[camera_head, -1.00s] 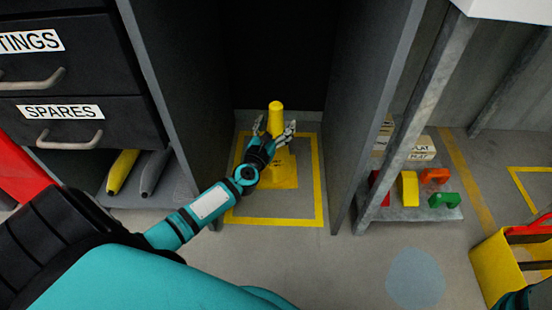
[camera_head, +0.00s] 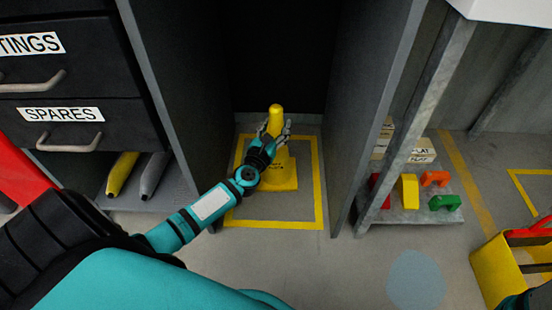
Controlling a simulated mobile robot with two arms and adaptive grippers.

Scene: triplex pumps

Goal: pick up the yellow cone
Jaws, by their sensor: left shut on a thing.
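The yellow cone (camera_head: 277,111) stands upright on the floor inside a yellow taped square, between two dark grey panels. Its square base (camera_head: 285,178) rests on the floor, and dark lettering shows on its lower part. My left gripper (camera_head: 276,128) reaches in from the front and is shut on the upper part of the cone, with a finger on each side. The gripper and wrist hide part of the cone's body. My right gripper is not in view; only a bit of that arm shows at the lower right edge.
Dark panels stand close on the left (camera_head: 180,100) and right (camera_head: 365,110). A drawer cabinet (camera_head: 75,80) is at the left. Floor in front is clear.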

